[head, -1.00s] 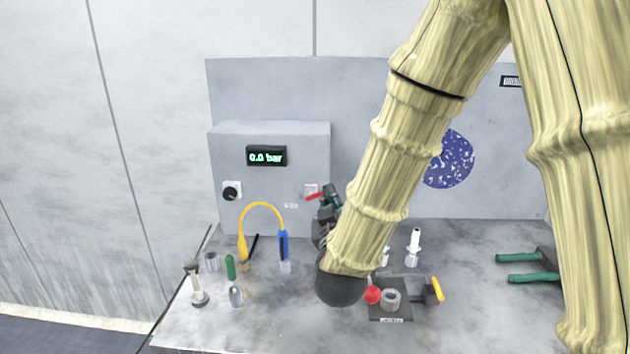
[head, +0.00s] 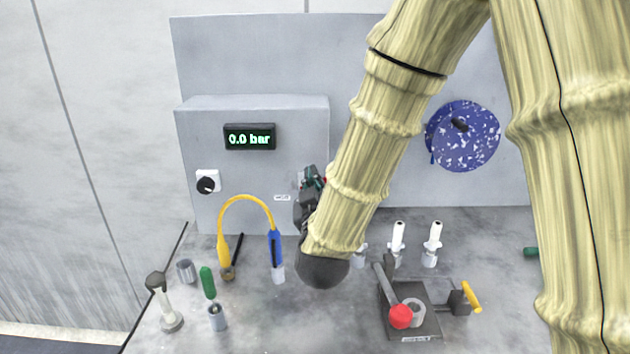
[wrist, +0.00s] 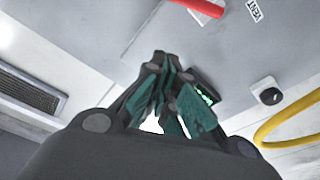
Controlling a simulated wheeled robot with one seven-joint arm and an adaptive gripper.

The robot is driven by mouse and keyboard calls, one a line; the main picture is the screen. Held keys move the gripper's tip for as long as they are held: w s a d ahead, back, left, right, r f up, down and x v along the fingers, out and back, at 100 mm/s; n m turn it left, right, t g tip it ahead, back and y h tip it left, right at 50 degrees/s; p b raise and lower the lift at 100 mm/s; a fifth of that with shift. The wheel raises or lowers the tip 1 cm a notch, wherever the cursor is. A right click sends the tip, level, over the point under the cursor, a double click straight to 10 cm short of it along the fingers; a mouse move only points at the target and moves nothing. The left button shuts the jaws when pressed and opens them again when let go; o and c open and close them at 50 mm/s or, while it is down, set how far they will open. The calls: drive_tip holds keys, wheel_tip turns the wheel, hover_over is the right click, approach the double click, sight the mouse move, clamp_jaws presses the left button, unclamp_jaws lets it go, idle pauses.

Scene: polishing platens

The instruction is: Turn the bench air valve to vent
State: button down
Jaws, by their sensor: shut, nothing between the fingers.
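The bench air valve shows as a red lever at the top of the wrist view (wrist: 203,7), on the grey panel beside a "VENT" label (wrist: 254,10). In the head view, my gripper and arm hide nearly all of the valve, and the label (head: 283,198) sits left of the gripper. My gripper (head: 313,177) is at the right side of the panel box (head: 245,108). Its teal-padded fingers (wrist: 160,62) are shut and empty, below and left of the lever in the wrist view. I cannot tell whether they touch it.
A display (head: 249,137) reads 0.0 bar, above a black knob (head: 207,183). A yellow hose (head: 245,199) arches in front of the box. Several small parts stand on the bench, with a red-knobbed fixture (head: 400,316) at front right. A blue speckled disc (head: 468,137) hangs behind.

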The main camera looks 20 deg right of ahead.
drive_tip(key=w+d+f+p, duration=0.3)
drive_tip(key=w, duration=0.6)
drive_tip(key=shift+d+p, duration=0.25)
drive_tip(key=shift+p, duration=0.05)
idle(0.3)
drive_tip(key=shift+f, duration=0.1)
